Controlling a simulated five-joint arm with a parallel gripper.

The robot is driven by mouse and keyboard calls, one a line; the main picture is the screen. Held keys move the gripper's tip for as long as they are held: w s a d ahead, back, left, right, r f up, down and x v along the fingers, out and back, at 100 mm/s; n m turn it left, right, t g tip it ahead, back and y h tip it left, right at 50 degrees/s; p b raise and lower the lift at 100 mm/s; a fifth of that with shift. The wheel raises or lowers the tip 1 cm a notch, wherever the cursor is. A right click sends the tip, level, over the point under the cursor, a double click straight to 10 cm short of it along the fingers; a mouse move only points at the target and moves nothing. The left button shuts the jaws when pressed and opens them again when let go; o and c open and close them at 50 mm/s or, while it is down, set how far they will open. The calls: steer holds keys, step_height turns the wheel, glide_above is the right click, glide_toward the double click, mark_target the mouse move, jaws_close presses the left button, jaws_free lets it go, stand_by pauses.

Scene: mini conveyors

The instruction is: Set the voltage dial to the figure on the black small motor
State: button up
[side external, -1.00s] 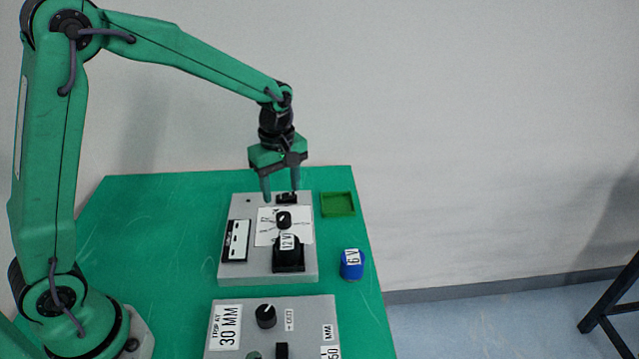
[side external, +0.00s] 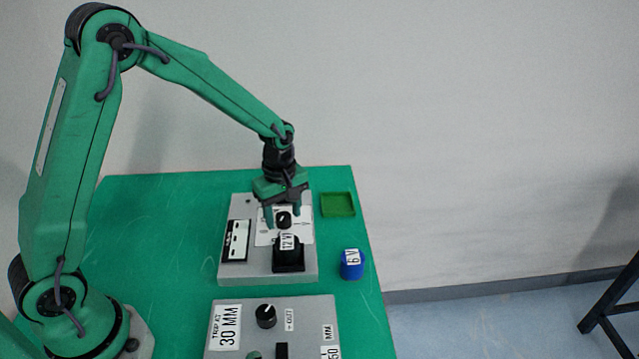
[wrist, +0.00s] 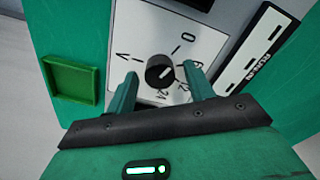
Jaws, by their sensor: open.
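The voltage dial is a small black knob (side external: 284,220) on a white scale plate, and it shows in the wrist view (wrist: 160,71) with a light pointer mark. The plate carries a 0, a V and other figures partly hidden by a finger; I cannot tell exactly which figure the mark meets. The black small motor (side external: 288,256) sits in a black mount in front of the dial and is labelled 12 V. My gripper (side external: 283,217) is open, pointing down, with one finger (wrist: 160,76) on each side of the knob. No contact with the knob is visible.
A blue motor (side external: 352,266) labelled 6 V stands right of the grey panel (side external: 248,274). A green tray (side external: 338,204) lies at the back right. A second panel (side external: 220,352) with a knob and 30 MM label is in front.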

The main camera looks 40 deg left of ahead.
steer(key=c, duration=1)
